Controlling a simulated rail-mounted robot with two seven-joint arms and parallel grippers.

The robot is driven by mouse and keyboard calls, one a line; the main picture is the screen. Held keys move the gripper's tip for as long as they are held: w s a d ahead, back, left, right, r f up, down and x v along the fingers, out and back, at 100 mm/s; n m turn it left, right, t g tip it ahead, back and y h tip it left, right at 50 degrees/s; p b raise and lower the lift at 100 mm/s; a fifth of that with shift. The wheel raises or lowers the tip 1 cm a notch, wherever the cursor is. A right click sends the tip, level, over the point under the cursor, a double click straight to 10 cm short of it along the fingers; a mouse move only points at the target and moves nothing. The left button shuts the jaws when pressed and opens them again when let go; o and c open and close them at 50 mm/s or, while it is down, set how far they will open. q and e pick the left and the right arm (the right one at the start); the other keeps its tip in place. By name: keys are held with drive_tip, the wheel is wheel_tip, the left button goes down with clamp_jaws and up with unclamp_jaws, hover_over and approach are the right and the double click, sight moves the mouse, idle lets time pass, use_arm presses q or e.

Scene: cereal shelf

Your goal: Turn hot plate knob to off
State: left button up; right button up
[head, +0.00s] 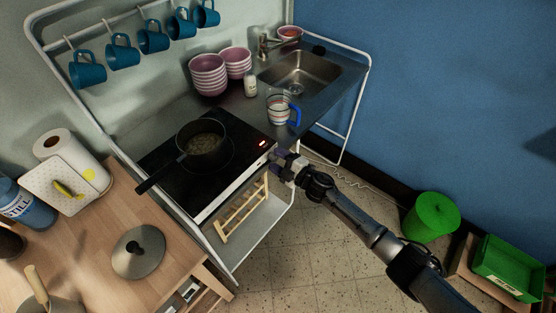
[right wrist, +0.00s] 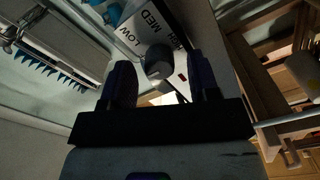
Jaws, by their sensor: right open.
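The hot plate (head: 237,152) has a black top and a pale front face, with a small red light at its right end. A dark pot (head: 203,136) with something pale inside sits on it. My right gripper (head: 279,160) is at the right end of the front face and hides the knob in the head view. In the right wrist view, the dark knob (right wrist: 159,60) lies between the tips of the open right gripper (right wrist: 162,78). LOW, MED and a partly hidden HIGH label show around it. I cannot tell whether the fingers touch it. My left gripper is not in view.
A measuring cup (head: 279,109) with a blue handle and a sink (head: 300,74) are on the counter beyond. A wooden rack (head: 241,213) stands on the shelf below. A lid (head: 138,251) lies on the wooden table. A green bin (head: 432,216) is on the floor.

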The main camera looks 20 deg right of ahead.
drive_tip(key=shift+s+d, duration=0.1)
drive_tip(key=shift+s, duration=0.05)
drive_tip(key=p+v, duration=0.1)
drive_tip(key=v, duration=1.2)
drive_tip(key=shift+s, duration=0.2)
drive_tip(key=shift+d, duration=0.1)
